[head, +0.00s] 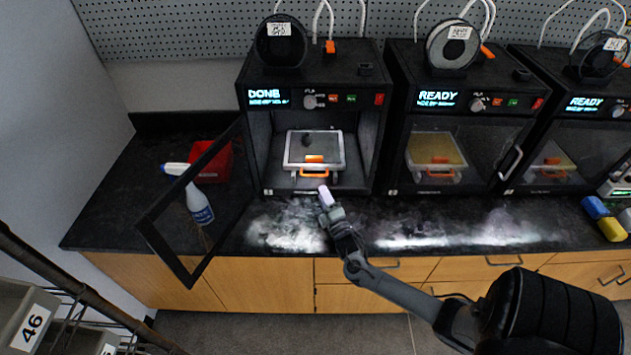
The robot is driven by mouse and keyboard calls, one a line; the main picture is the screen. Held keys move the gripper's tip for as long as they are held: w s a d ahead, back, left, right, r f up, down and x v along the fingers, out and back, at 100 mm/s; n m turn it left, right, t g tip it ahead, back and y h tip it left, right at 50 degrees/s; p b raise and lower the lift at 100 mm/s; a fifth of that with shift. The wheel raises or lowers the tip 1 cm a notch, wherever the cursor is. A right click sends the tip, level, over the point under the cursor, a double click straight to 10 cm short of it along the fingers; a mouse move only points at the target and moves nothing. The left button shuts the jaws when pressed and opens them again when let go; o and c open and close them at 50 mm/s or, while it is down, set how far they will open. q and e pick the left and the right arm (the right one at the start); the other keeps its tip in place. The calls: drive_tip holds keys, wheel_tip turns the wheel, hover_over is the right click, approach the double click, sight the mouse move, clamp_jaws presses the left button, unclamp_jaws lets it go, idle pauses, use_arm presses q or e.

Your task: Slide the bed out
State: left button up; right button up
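The bed (293,158) is a pale-framed plate with a grey top inside the left printer (257,150), whose screen reads DONE. An orange handle (314,174) is at the bed's front edge, and a small dark object sits on the plate. The printer's door (162,240) is swung wide open to the left. My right gripper (324,194) is just in front of the printer's opening, below the handle and apart from it in the picture. Its fingers show as one pale tip, so their opening is unclear. My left gripper is not in view.
Two more printers (437,132) (580,140) stand to the right with READY screens and closed doors. A spray bottle (199,206) and a red bin (214,163) are behind the open door. The counter (400,212) in front is clear up to colored rolls (604,220) at far right.

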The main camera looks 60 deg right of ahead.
drive_tip(key=b+x, duration=0.1)
drive_tip(key=x, duration=0.6)
drive_tip(key=shift+w+d, duration=0.2)
drive_tip(key=shift+w, duration=0.15)
clamp_jaws()
idle(1.1)
